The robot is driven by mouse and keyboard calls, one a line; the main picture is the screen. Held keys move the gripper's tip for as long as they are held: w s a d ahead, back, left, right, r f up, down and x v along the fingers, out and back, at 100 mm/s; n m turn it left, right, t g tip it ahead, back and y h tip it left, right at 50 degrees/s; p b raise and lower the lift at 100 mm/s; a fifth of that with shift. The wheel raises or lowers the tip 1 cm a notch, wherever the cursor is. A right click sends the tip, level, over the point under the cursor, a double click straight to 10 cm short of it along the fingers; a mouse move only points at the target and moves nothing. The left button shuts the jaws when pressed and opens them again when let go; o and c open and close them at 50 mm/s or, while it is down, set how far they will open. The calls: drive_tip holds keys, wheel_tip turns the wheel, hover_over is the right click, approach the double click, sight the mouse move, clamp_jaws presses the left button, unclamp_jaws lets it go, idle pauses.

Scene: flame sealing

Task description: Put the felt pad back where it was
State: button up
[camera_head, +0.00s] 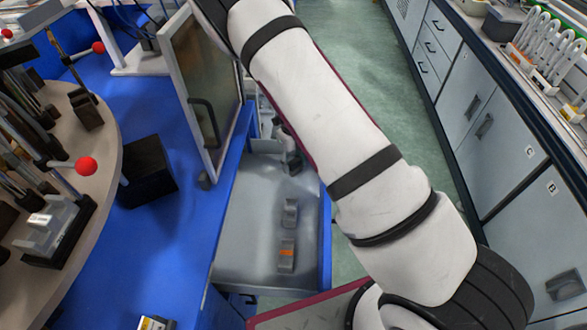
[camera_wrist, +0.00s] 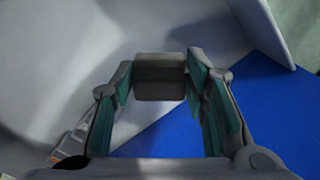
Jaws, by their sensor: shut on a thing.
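My gripper (camera_wrist: 160,82) is shut on a small grey block (camera_wrist: 160,70) in the wrist view, which I take to be the felt pad. The block sits between the two teal-lined fingertips, and its far side is hidden. Grey drawer surface lies behind it, with a blue surface to the lower right. In the head view my gripper (camera_head: 287,140) shows only in part, at the far end of the open grey drawer (camera_head: 245,225), partly hidden by my arm. The held block cannot be made out there.
In the drawer lie a small grey piece (camera_head: 290,212) and a grey block with an orange band (camera_head: 287,256). A framed glass door (camera_head: 205,90) stands left of the drawer. A round table (camera_head: 95,190) with fixtures stands further left. Cabinets (camera_head: 490,120) line the right.

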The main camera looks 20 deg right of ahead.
sight(293, 169)
drive_tip(key=shift+f, duration=1.75)
drive_tip(key=shift+f, duration=0.1)
drive_tip(key=o, duration=1.1)
